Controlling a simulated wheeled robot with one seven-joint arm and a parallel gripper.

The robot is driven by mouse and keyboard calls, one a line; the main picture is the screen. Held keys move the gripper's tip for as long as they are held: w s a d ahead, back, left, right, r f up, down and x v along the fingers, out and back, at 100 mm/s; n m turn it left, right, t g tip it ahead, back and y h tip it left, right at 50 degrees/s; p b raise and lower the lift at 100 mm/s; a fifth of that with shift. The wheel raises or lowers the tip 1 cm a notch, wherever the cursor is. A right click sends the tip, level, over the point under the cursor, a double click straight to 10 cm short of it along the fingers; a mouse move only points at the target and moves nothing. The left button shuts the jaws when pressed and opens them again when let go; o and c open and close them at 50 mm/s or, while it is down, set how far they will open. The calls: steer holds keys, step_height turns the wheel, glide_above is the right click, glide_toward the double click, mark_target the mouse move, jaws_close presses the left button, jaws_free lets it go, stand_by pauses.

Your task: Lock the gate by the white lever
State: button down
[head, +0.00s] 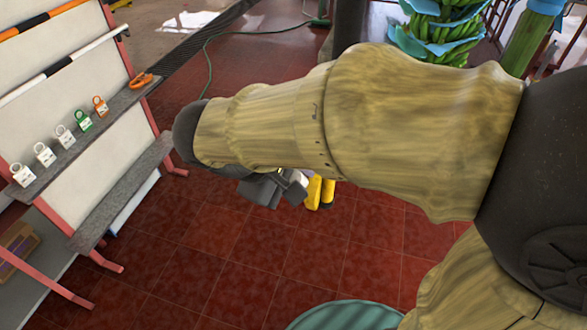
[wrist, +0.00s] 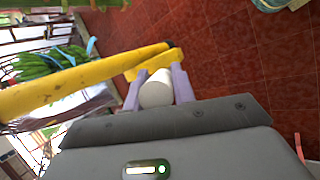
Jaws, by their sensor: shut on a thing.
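The white lever (wrist: 156,92) is a short, thick, pale cylinder in the middle of the wrist view. My gripper (wrist: 158,80) is shut on it, with one finger on each side. Just beyond the fingertips is a yellow metal piece (wrist: 150,66). A long yellow bar (wrist: 70,84) with a dark end runs from there to the left edge; it looks like part of the gate. In the head view my gripper (head: 290,188) shows below my sleeved arm, close to a yellow part (head: 314,191). My arm hides most of the gate there, and I cannot make out the lever clearly.
A rack at the left bears a grey shelf (head: 122,98) with several padlocks (head: 45,154) and an orange item (head: 141,80). Green bananas with blue wrapping (head: 440,32) hang at the upper right. A round teal object (head: 345,316) stands at the bottom. Red tiled floor between is clear.

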steer(key=shift+f, duration=0.1)
steer(key=c, duration=1.2)
jaws_free()
steer(key=shift+s+a, duration=0.1)
steer(key=shift+o, duration=0.2)
steer(key=v, duration=1.7)
steer(key=shift+a, duration=0.15)
